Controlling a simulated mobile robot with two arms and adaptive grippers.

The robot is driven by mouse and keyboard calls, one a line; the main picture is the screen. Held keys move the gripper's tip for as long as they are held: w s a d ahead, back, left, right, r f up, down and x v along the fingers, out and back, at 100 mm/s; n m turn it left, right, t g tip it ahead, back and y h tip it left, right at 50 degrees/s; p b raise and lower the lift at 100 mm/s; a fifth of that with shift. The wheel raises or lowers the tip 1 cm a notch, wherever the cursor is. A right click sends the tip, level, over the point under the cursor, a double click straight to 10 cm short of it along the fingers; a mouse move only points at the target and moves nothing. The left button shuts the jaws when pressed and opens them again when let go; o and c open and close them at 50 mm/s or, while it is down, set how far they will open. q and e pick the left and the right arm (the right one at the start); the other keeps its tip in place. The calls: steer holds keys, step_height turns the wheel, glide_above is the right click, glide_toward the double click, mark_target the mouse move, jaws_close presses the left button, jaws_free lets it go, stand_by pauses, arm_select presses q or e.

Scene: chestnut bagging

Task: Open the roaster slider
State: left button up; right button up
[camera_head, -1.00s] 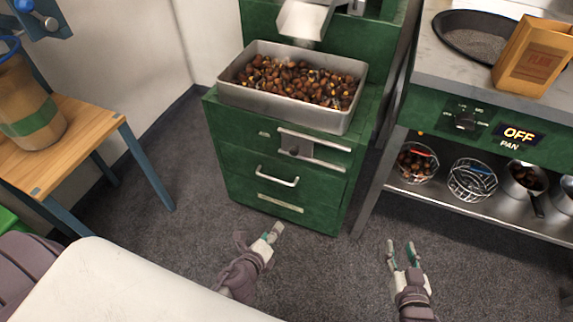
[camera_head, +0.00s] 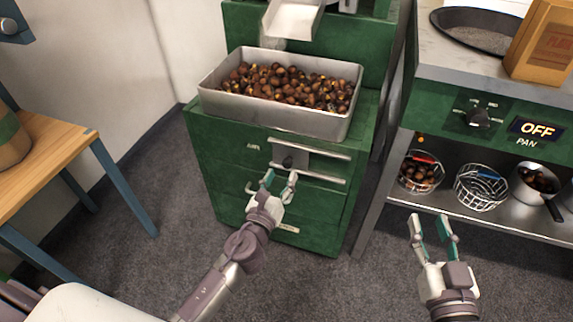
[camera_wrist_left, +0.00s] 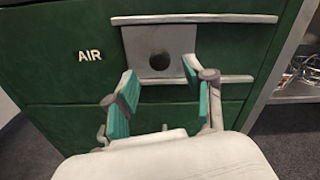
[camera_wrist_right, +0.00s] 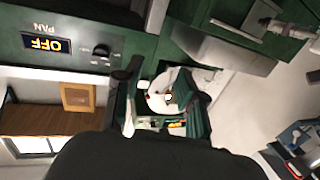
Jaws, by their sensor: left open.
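The roaster slider (camera_head: 285,156) is a small grey metal plate between two horizontal rails on the green roaster front, at the left end of the rails. In the left wrist view, the slider (camera_wrist_left: 145,45) has a dark round knob or hole (camera_wrist_left: 160,60), beside the label AIR. My left gripper (camera_head: 280,182) is open just in front of and below the slider; its fingers (camera_wrist_left: 160,82) are spread to either side below the dark round part, apparently not touching it. My right gripper (camera_head: 430,226) is open and empty over the floor, right of the roaster.
A metal tray (camera_head: 225,108) full of chestnuts sits on the roaster ledge above the slider. At right, a counter (camera_head: 425,65) has an OFF panel (camera_head: 537,130) and a lower shelf with wire baskets (camera_head: 480,188). A wooden table (camera_head: 45,150) stands at left. Floor between is clear.

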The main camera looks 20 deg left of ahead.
mark_target(286, 167)
arm_select(q)
steer(key=w, duration=0.5)
steer(key=shift+d, duration=0.1)
steer(key=shift+s, duration=0.1)
jaws_close()
